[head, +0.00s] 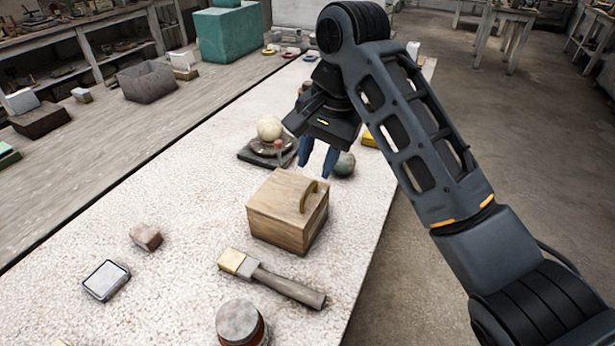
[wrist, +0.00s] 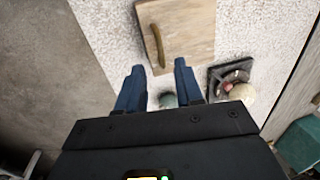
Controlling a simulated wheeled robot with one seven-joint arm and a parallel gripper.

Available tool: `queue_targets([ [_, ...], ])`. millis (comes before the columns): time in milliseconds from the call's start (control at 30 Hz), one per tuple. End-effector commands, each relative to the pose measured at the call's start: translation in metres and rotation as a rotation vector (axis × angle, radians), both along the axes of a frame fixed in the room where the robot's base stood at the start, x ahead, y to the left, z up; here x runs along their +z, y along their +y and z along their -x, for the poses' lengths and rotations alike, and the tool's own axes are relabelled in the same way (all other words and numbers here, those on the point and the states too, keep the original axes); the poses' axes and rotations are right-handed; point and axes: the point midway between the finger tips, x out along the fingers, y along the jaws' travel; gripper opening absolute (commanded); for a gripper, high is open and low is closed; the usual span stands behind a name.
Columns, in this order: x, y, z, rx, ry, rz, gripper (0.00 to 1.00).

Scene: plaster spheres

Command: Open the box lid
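The wooden box (head: 287,215) stands on the white speckled table with its lid (head: 283,193) down. A curved wooden handle (head: 308,196) sits on the lid near its right edge in the head view. In the wrist view the lid (wrist: 190,30) is at the top, with the handle (wrist: 158,46) near its left side. My gripper (head: 318,165) is above and behind the box in the head view, apart from the handle. Its two blue fingers are spread with nothing between them, and they also show in the wrist view (wrist: 160,84).
Behind the box are a cream sphere (head: 269,128) on a dark stand and a greenish sphere (head: 344,164). In front lie a brush-like tool (head: 270,277) and a round jar (head: 240,324). A small brown block (head: 146,237) and a framed tile (head: 106,280) lie left.

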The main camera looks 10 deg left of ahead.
Motion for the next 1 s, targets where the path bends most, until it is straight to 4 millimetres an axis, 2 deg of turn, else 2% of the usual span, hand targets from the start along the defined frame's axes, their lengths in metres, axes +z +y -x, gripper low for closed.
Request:
queue_targets([
  [33,-0.014,0.003,0.001,0.002,0.003,0.0,0.36],
  [333,-0.048,0.009,-0.003,0.001,0.0,0.001,0.36],
  [500,-0.057,0.01,-0.004,0.001,-0.001,0.0,0.36],
  [733,-0.058,0.011,-0.004,0.001,-0.001,-0.001,0.36],
  [1000,-0.057,0.011,-0.004,0.001,-0.001,-0.001,0.11],
])
